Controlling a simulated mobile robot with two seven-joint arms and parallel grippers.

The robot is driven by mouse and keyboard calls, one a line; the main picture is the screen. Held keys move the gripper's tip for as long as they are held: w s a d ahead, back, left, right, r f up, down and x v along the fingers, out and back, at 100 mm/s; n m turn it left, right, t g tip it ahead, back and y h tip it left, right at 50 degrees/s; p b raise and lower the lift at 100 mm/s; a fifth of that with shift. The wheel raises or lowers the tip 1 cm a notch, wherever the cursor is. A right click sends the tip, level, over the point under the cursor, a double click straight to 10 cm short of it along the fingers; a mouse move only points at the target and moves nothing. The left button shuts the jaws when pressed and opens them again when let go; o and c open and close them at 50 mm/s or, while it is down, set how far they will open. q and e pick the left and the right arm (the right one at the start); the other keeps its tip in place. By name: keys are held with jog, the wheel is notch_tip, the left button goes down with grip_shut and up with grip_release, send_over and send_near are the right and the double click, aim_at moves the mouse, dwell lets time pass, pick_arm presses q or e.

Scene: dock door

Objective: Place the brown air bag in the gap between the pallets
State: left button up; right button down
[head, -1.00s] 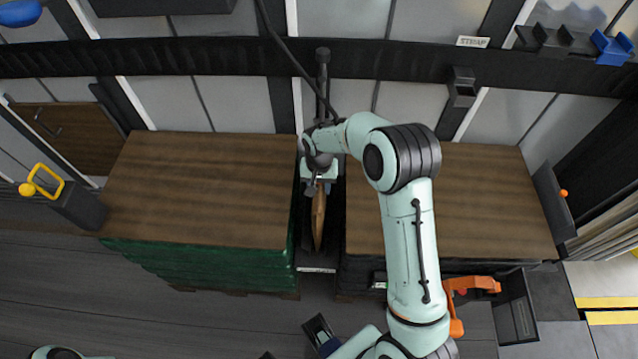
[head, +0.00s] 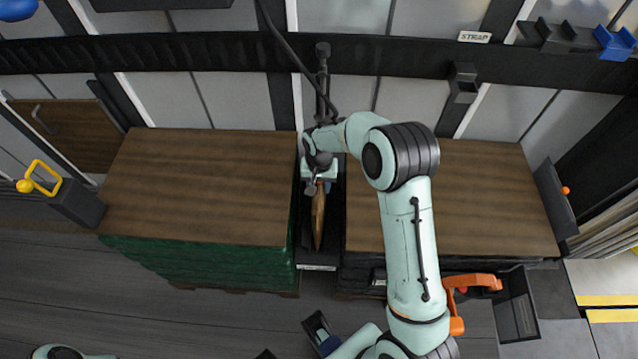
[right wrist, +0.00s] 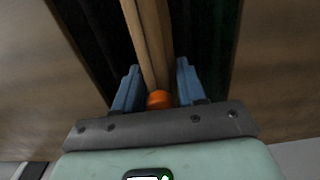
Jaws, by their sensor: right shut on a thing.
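The brown air bag (head: 319,218) hangs edge-on in the dark gap between the left pallet (head: 200,190) and the right pallet (head: 470,200). My right gripper (head: 318,186) is over the gap and shut on the bag's upper edge. In the right wrist view the bag (right wrist: 148,35) runs down between the blue fingers (right wrist: 157,88), with an orange cap (right wrist: 159,99) between them. Dark pallet sides show on both sides of it, apart from the bag. The bag's lower part is hidden in the gap. My left gripper is out of view.
A dark rail (head: 200,56) runs along the wall behind the pallets, with a STRAP label (head: 475,37). A black hose (head: 290,50) hangs near my right gripper. An orange handle (head: 470,282) is in front of the right pallet.

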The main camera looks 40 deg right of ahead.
jog(key=c, duration=0.6)
grip_release()
jog(key=shift+o, duration=0.2)
notch_tip(320, 180, up, 14)
jog(key=p, duration=0.1)
jog(key=shift+f, duration=0.25)
jog(key=shift+f, duration=0.1)
